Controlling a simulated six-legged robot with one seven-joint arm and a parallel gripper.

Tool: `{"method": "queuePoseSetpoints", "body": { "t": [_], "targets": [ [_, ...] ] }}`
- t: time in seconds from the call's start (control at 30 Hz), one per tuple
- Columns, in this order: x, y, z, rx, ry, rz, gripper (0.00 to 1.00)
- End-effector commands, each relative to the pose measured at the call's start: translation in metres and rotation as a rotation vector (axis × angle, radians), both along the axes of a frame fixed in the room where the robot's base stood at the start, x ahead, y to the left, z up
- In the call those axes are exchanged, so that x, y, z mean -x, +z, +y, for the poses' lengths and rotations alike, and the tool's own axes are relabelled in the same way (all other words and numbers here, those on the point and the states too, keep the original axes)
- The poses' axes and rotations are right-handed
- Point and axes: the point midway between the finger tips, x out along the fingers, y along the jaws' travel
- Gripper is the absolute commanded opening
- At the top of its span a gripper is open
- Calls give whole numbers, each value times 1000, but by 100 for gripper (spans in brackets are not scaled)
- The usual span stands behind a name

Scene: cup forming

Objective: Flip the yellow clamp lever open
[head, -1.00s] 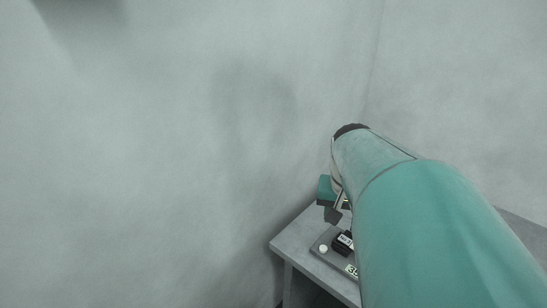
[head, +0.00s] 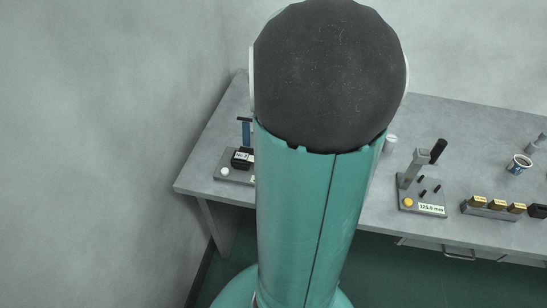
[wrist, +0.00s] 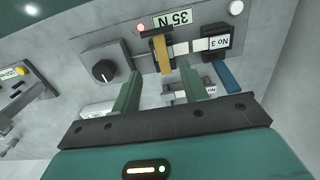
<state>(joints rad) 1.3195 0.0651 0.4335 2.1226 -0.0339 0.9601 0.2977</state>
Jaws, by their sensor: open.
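The yellow clamp lever (wrist: 160,53) is in the wrist view, on a grey fixture (wrist: 128,47) with a "35 N" label. It runs from a dark bracket beside the label down between my fingertips. My gripper (wrist: 159,69) is open, with one green finger on each side of the lever. I cannot tell whether they touch it. A black block marked "No 3" (wrist: 216,43) sits to the right of the lever on the same fixture. In the head view my arm hides the lever and my gripper; only the fixture's left end (head: 226,178) shows.
The fixture has a black knob (wrist: 104,71), a red light (wrist: 140,28) and a blue bar (wrist: 227,77). Farther right on the bench (head: 300,190) are a "125.0 mm" gauge (head: 421,191), a rack of yellow-topped blocks (head: 491,208) and a cup (head: 519,164). A wall stands close left.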

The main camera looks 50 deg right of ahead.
Motion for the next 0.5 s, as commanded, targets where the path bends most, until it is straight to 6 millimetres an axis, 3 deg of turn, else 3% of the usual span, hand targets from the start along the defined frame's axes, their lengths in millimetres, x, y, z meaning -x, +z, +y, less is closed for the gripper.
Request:
{"method": "queuePoseSetpoints", "body": {
  "t": [0.3, 0.5],
  "targets": [
    [0, -65, 1, -6, 1, 1, 44],
    [0, -95, 1, -4, 1, 2, 44]
  ]
}}
